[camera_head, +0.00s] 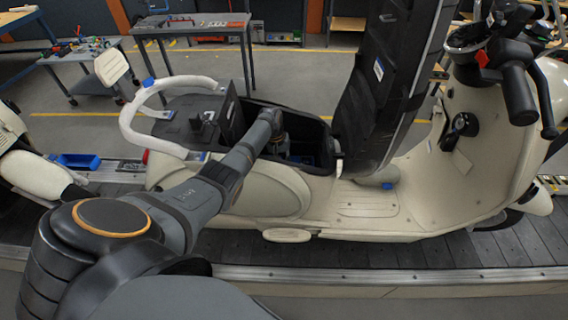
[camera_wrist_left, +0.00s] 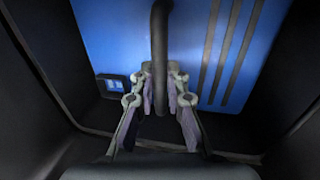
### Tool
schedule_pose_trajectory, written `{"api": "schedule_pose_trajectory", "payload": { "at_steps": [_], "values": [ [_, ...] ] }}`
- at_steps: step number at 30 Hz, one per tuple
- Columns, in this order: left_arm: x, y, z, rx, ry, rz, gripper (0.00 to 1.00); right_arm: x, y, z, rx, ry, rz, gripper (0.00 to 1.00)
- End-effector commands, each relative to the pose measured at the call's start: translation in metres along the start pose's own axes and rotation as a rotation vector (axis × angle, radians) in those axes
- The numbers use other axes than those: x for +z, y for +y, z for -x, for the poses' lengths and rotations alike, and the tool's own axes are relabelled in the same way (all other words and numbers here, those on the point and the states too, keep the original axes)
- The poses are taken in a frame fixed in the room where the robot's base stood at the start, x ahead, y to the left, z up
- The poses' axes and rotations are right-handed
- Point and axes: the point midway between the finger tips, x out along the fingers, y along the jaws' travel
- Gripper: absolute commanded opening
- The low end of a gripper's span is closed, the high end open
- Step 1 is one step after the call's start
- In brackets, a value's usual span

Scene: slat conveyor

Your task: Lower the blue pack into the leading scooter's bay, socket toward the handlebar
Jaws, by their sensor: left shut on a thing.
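The cream scooter (camera_head: 350,205) stands on the conveyor with its bay (camera_head: 318,132) open and its seat (camera_head: 385,75) raised. Its handlebar (camera_head: 518,95) is on the right. My left arm reaches down into the bay. In the wrist view, my left gripper (camera_wrist_left: 160,85) is shut on the black handle (camera_wrist_left: 160,30) of the blue pack (camera_wrist_left: 110,35). Dark bay walls surround the pack. A small square socket (camera_wrist_left: 112,86) shows on its face, left of the fingers; dark stripes lie on the right.
The raised seat stands close to the right of my left arm. A white grab rail (camera_head: 135,130) curves at the scooter's rear. Another scooter (camera_head: 35,172) is at the left edge, with a blue tray (camera_head: 78,161) between. Tables (camera_head: 190,25) stand behind.

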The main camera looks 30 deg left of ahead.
Motion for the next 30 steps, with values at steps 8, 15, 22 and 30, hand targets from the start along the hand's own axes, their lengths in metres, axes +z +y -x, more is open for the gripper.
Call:
{"api": "schedule_pose_trajectory", "payload": {
  "at_steps": [8, 15, 22, 30],
  "values": [
    [0.005, -0.002, -0.012, -0.001, -0.011, 0.001, 0.00, 0.001, 0.000, -0.006, 0.000, 0.000, 0.000, 0.40],
    [0.006, -0.002, -0.020, 0.001, -0.015, 0.000, 0.00, 0.001, -0.001, -0.011, 0.000, 0.000, 0.000, 0.40],
    [0.006, -0.003, -0.025, 0.002, -0.015, 0.000, 0.00, 0.002, -0.001, -0.015, 0.001, 0.000, 0.000, 0.40],
    [0.006, -0.003, -0.027, 0.004, -0.014, 0.000, 0.00, 0.002, 0.001, -0.017, 0.003, 0.000, 0.001, 0.40]
  ]
}}
